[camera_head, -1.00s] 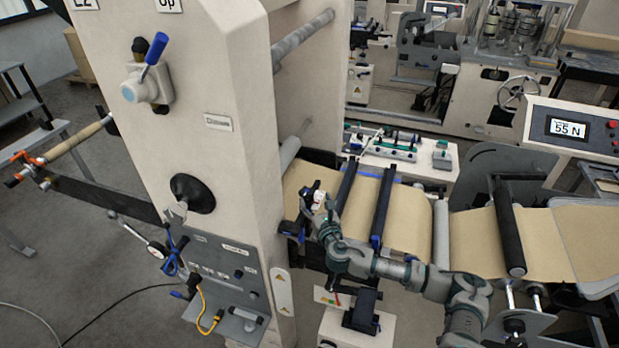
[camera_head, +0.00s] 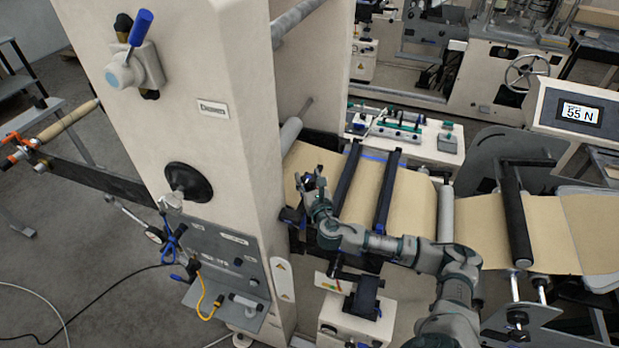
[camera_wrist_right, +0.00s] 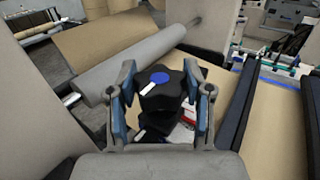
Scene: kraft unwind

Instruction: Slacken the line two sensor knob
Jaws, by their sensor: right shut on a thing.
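A black lobed knob (camera_wrist_right: 160,92) with a blue round cap and a white pointer mark sits between my right gripper's fingers (camera_wrist_right: 161,88) in the right wrist view. The gripper is shut on it. A second black part (camera_wrist_right: 152,138) with a white mark shows just below the knob. In the head view my right gripper (camera_head: 314,187) is beside the cream column, at the left edge of the brown web; the knob is hard to make out there. A display (camera_head: 579,113) reads 55 N. My left gripper is not in view.
The cream column (camera_head: 215,150) stands just left of my right gripper. Dark bars (camera_head: 387,190) cross the brown paper web (camera_head: 410,205). A grey roller (camera_wrist_right: 140,55) lies beyond the knob in the wrist view. A red and white label (camera_wrist_right: 187,115) is close to the knob.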

